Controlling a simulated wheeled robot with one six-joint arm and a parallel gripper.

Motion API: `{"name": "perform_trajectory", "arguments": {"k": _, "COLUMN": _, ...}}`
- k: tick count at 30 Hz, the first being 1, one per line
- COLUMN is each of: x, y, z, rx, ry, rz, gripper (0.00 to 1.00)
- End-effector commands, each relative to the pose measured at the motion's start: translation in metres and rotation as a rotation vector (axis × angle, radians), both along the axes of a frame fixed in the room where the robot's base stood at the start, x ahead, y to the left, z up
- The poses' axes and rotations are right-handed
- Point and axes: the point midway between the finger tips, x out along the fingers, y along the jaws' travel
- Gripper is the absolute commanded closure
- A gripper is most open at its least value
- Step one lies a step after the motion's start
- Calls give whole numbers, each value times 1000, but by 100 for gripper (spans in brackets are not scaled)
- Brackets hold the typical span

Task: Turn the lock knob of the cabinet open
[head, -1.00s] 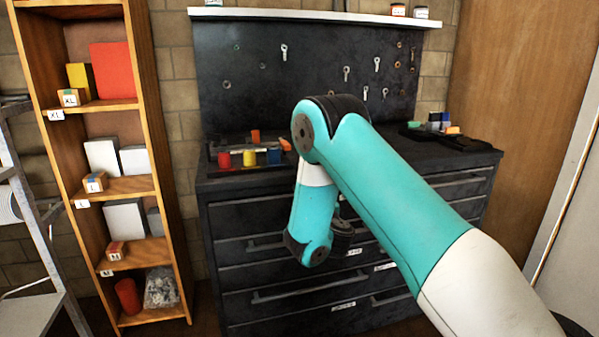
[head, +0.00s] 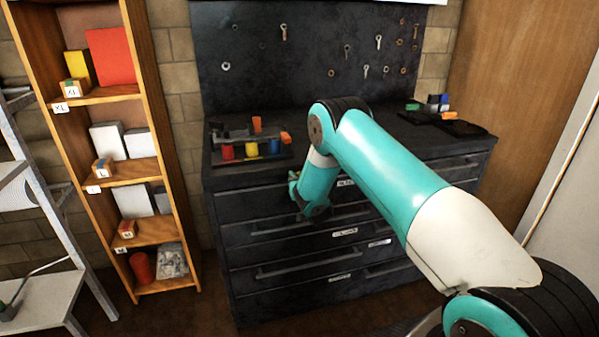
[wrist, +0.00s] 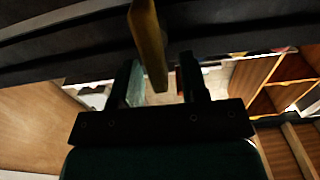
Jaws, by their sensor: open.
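The dark cabinet (head: 245,232) has several drawers with bar handles and white labels. In the wrist view its dark front (wrist: 55,45) runs across the top. A flat, brass-yellow lock knob (wrist: 148,45) sticks out there between the two fingers of my gripper (wrist: 158,64). The fingers are apart, with a gap on the right of the knob; on the left it lies close to the finger, and I cannot tell if they touch. In the head view my arm hides the knob and most of the gripper, near the cabinet's upper left drawers.
On the cabinet top stand a rack of coloured pots (head: 250,150) and a dark tray (head: 458,127). A wooden shelf (head: 160,165) with boxes stands to the left, beside a ladder (head: 75,250). A pegboard (head: 300,55) with hanging tools is behind.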

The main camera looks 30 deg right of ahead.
Motion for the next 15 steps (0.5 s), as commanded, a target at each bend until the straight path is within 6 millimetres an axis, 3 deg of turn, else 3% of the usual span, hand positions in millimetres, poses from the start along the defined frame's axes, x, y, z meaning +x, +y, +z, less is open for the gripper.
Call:
{"name": "perform_trajectory", "arguments": {"k": 10, "x": 2, "y": 0, "z": 0, "rx": -1, "ry": 0, "rz": 1, "gripper": 62}}
{"name": "perform_trajectory", "arguments": {"k": 15, "x": 2, "y": 0, "z": 0, "rx": -1, "ry": 0, "rz": 1, "gripper": 100}}
